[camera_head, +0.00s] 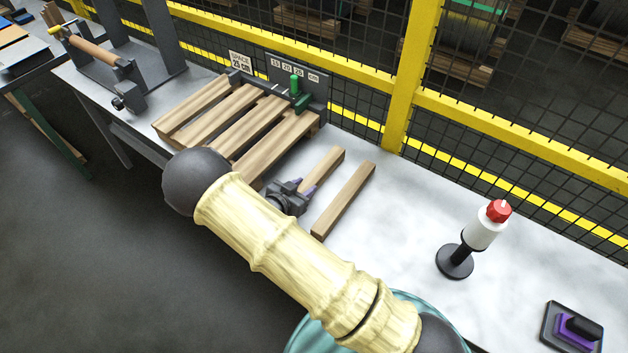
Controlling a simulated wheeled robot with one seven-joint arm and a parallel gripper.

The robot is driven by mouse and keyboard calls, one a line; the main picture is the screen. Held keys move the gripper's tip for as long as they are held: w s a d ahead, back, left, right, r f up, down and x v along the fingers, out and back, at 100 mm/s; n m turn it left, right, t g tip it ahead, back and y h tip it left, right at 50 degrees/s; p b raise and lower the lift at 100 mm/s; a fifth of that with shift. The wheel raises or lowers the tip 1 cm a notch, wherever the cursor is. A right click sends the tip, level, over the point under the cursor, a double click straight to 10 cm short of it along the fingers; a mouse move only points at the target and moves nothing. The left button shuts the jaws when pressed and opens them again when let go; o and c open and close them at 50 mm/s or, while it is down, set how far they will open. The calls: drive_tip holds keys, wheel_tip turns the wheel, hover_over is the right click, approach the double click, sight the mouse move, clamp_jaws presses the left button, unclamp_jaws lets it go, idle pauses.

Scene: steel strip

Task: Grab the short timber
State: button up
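Two loose timbers lie side by side on the pale bench. The left one (328,165) looks shorter, and my gripper covers its near end. The right one (344,200) looks longer and lies fully in view.
A slatted pallet (240,118) lies left of my gripper, with a measuring stop (297,92) behind it. A red-topped white bottle on a black stand (456,261) and a purple-and-black device (572,329) are at the right. A yellow-framed mesh fence (401,80) runs behind the bench.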

drive_tip(key=shift+c, duration=0.6)
drive_tip(key=shift+r, duration=0.1)
wheel_tip(320, 180, up, 10)
idle(0.4)
